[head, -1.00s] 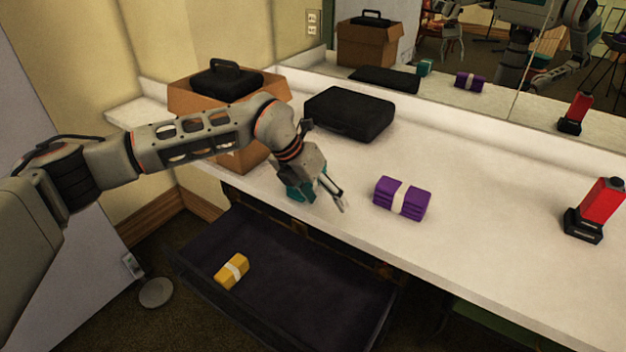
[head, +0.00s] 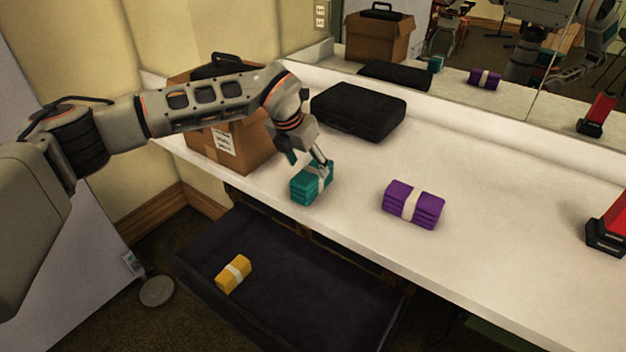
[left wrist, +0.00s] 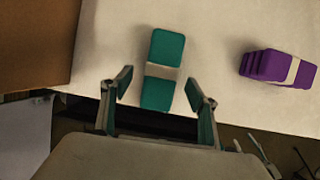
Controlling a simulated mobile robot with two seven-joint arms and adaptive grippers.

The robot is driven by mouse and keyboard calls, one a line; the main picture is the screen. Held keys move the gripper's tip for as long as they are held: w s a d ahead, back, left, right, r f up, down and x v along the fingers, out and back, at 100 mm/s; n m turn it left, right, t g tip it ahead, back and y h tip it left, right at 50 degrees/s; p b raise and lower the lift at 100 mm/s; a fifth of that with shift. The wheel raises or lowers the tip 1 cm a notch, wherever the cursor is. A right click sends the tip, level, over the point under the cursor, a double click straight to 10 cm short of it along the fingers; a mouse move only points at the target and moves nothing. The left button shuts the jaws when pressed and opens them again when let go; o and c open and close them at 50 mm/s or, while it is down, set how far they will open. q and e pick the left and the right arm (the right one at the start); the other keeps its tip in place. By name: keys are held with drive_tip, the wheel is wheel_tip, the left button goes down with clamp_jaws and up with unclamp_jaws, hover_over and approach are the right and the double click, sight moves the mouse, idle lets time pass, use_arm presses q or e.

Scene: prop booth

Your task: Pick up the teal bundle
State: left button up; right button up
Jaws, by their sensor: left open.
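The teal bundle (head: 309,186) with a pale band lies on the white counter near its front edge, right of the cardboard box. My left gripper (head: 316,163) is just above and behind it in the head view, fingers pointing down. In the left wrist view the teal bundle (left wrist: 163,68) lies ahead of the open left gripper (left wrist: 157,90), with its near end between the two fingers. I cannot tell whether the fingers touch it. My right gripper does not show directly.
A purple bundle (head: 413,204) lies to the right on the counter (head: 490,215). A cardboard box (head: 243,143) and black case (head: 358,111) stand behind. A yellow bundle (head: 233,274) lies in the open drawer (head: 300,285). A red-and-black object (head: 608,228) is at the right edge. A mirror runs along the back.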

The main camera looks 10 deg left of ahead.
sight(312, 170)
use_arm(q)
drive_tip(key=x, duration=0.4)
drive_tip(key=shift+d+b, duration=0.2)
drive_tip(key=shift+b, duration=0.15)
drive_tip(key=shift+w+f, duration=0.15)
drive_tip(key=shift+f, duration=0.15)
drive_tip(key=shift+w, duration=0.1)
drive_tip(key=c, duration=1.3)
drive_tip(key=shift+c, duration=0.2)
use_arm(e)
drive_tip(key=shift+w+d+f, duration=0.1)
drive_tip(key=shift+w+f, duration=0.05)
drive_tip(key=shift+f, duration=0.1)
use_arm(q)
drive_tip(key=shift+r, duration=0.15)
